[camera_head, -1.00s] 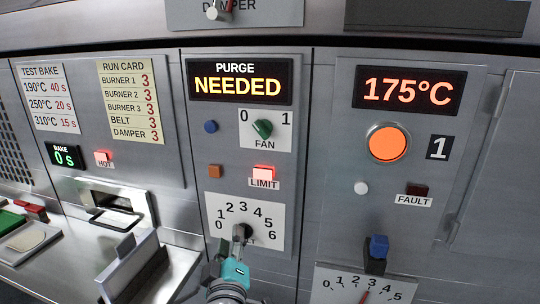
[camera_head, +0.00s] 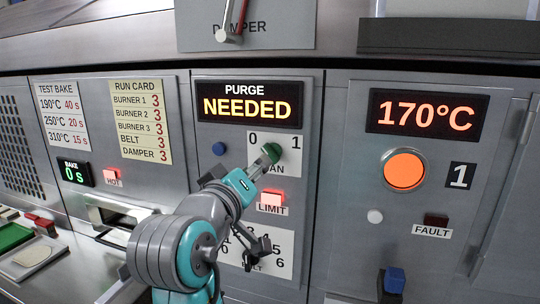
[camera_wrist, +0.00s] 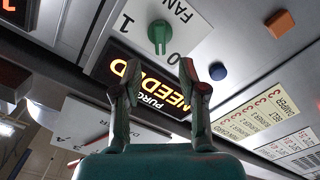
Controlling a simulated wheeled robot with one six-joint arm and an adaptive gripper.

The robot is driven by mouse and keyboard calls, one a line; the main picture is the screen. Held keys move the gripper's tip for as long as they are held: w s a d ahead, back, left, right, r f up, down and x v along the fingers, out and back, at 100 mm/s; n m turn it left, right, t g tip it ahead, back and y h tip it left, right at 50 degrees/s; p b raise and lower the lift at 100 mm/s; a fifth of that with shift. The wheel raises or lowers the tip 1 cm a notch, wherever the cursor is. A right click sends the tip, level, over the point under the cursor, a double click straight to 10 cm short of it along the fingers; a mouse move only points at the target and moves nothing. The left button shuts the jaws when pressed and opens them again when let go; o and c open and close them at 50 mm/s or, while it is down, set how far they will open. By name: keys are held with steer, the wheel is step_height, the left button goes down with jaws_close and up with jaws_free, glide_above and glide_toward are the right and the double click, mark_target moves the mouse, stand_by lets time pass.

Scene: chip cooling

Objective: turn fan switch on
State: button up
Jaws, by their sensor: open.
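The fan switch is a green knob (camera_head: 271,152) on a white plate marked 0 and 1. Its pointer appears to lean toward the 0 side. The knob also shows in the wrist view (camera_wrist: 160,34), where the plate is upside down. My gripper (camera_wrist: 160,78) is open and empty, its two fingers spread on either side below the knob in the picture. In the head view my gripper (camera_head: 259,168) is close to the knob from the lower left and hides part of the FAN label. I cannot tell whether it touches.
A display (camera_head: 248,103) above the switch reads PURGE NEEDED. A blue button (camera_head: 219,148) is left of the switch and a lit LIMIT lamp (camera_head: 271,198) below it. The belt dial plate (camera_head: 285,262) is lower, partly hidden by my arm. A temperature display (camera_head: 426,114) reads 170°C.

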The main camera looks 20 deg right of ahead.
mark_target(271, 153)
steer(key=x, duration=0.9)
jaws_close()
